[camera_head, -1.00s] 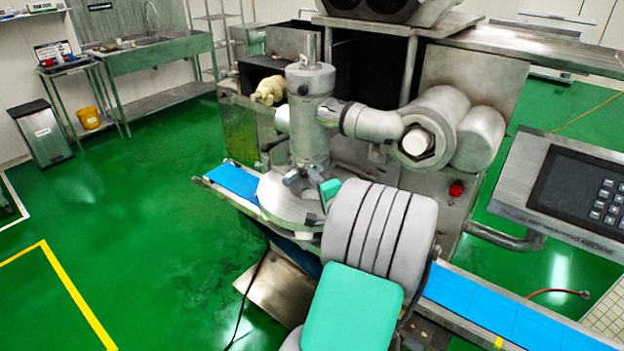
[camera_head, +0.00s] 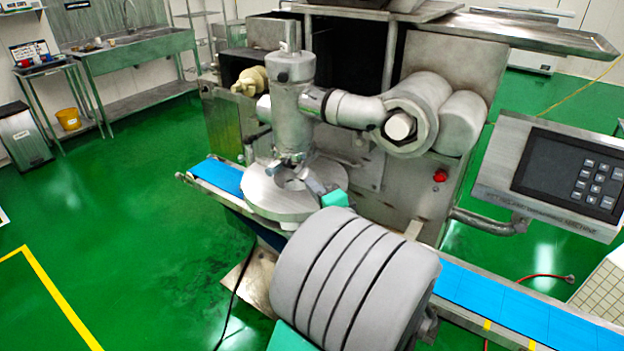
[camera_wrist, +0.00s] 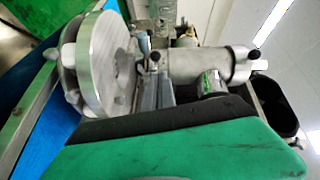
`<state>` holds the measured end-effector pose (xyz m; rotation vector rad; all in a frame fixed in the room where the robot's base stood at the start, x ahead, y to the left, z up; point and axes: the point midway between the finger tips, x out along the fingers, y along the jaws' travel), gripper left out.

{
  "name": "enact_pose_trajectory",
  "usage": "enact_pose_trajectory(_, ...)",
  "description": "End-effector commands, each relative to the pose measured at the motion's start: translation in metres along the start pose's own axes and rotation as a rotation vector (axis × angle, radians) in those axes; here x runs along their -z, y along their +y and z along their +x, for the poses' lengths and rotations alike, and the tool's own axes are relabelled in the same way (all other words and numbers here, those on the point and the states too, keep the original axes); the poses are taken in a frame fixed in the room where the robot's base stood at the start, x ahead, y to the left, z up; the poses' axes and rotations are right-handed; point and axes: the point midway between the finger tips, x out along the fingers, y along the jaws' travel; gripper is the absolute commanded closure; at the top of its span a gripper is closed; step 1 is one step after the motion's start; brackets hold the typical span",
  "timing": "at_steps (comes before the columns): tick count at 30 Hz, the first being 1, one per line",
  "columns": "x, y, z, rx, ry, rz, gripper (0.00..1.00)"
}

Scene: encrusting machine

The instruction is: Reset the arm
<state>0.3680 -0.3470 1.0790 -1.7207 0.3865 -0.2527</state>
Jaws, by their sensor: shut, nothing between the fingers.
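My gripper (camera_head: 314,184) shows only in small part in the head view, as grey metal by a green housing over the near right side of the round steel disc (camera_head: 268,204). My own grey ribbed arm link hides the rest of it. In the wrist view my gripper (camera_wrist: 158,84) shows as narrow grey fingers above a black and green housing. The fingers are shut, with nothing between them. The disc (camera_wrist: 100,65) is just left of them there. Whether they touch it cannot be told.
The encrusting machine (camera_head: 345,150) stands close behind my gripper, its steel nozzle column (camera_head: 292,105) above the disc. A blue conveyor belt (camera_head: 490,300) runs past the disc. A control panel (camera_head: 565,180) juts in at right. Green floor (camera_head: 120,240) at left is open.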

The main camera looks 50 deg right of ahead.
Motion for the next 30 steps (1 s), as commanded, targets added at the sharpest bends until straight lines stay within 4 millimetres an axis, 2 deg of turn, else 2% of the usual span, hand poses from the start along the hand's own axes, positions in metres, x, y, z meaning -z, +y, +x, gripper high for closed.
enact_pose_trajectory(5,-0.003,-0.001,-0.006,0.001,-0.001,0.0,1.0)
enact_pose_trajectory(7,-0.02,0.0,0.001,-0.021,-0.049,-0.034,1.0)
enact_pose_trajectory(8,-0.033,0.001,0.006,-0.038,-0.086,-0.063,1.0)
enact_pose_trajectory(10,-0.077,0.008,0.017,-0.1,-0.209,-0.163,1.0)
enact_pose_trajectory(11,-0.101,0.012,0.02,-0.133,-0.276,-0.221,1.0)
enact_pose_trajectory(12,-0.135,0.018,0.022,-0.18,-0.377,-0.314,1.0)
enact_pose_trajectory(14,-0.182,0.029,0.018,-0.249,-0.522,-0.459,1.0)
enact_pose_trajectory(15,-0.209,0.035,0.011,-0.289,-0.612,-0.556,1.0)
enact_pose_trajectory(18,-0.262,0.047,-0.017,-0.374,-0.814,-0.794,1.0)
enact_pose_trajectory(21,-0.298,0.052,-0.052,-0.438,-0.981,-1.018,1.0)
enact_pose_trajectory(25,-0.321,0.048,-0.102,-0.5,-1.151,-1.265,1.0)
enact_pose_trajectory(27,-0.325,0.045,-0.124,-0.523,-1.213,-1.356,1.0)
enact_pose_trajectory(30,-0.327,0.041,-0.145,-0.545,-1.265,-1.43,1.0)
